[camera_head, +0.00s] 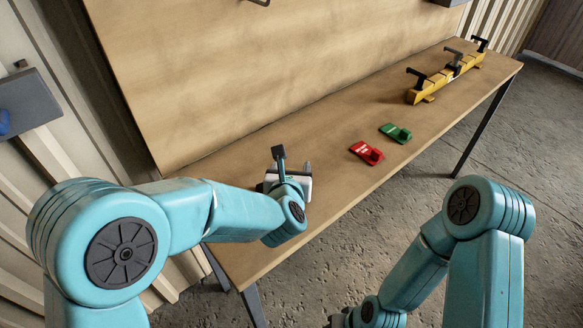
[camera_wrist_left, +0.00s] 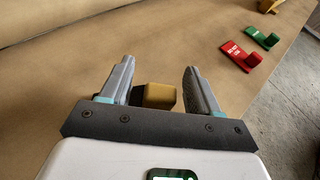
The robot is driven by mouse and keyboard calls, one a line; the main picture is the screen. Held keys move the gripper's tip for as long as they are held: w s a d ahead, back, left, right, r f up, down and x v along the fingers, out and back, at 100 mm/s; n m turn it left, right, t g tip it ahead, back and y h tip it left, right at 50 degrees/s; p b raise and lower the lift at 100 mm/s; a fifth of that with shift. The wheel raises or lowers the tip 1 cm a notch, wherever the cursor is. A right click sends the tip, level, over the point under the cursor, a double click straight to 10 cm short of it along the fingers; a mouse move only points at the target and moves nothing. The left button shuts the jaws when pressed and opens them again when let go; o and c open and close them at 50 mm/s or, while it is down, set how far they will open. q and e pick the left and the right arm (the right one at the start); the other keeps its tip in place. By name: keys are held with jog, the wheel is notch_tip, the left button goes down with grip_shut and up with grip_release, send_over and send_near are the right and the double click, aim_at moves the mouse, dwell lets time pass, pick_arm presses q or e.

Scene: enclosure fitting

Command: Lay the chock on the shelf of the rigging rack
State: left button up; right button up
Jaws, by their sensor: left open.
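A small yellow-brown block (camera_wrist_left: 159,96), which may be the chock, shows in the left wrist view between the fingers of my left gripper (camera_wrist_left: 158,88). The fingers are open, with a gap on each side of the block; its lower part is hidden by the gripper body. In the head view my left gripper (camera_head: 293,163) is over the near left part of the bench, and I cannot make out the block there. Only a dark piece at the end of my right arm shows at the bottom edge, so its jaws cannot be judged. I cannot identify the rigging rack's shelf with certainty.
A red piece (camera_head: 367,152) and a green piece (camera_head: 396,133) lie on the wooden bench (camera_head: 335,190). A yellow bar with black clamps (camera_head: 447,77) stands farther back. A grey box (camera_head: 27,103) with something blue is at the left wall. Bare bench surrounds the coloured pieces.

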pick_arm(q)
jog(key=b+v, duration=0.1)
jog(key=v, duration=1.1)
